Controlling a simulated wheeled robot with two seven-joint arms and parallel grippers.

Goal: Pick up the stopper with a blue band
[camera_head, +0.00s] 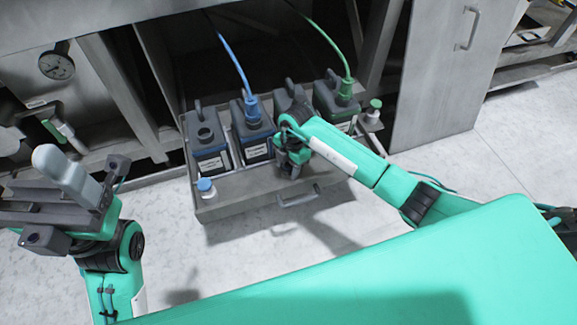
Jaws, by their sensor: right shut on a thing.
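A small white stopper with a blue band (206,188) stands at the front left corner of the pulled-out grey drawer (250,190). My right gripper (293,168) points down over the front of the drawer, to the right of the blue-banded stopper and apart from it. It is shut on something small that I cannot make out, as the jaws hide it. A similar stopper with a green top (374,106) stands at the drawer's right side. My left gripper (62,195) is raised at the far left, away from the drawer; its jaw opening is not clear.
Several dark canisters stand in a row in the drawer, among them an open-necked one (208,145), one with a blue hose (250,130) and one with a green hose (338,100). A metal handle (298,197) sticks out in front. The floor before the drawer is clear.

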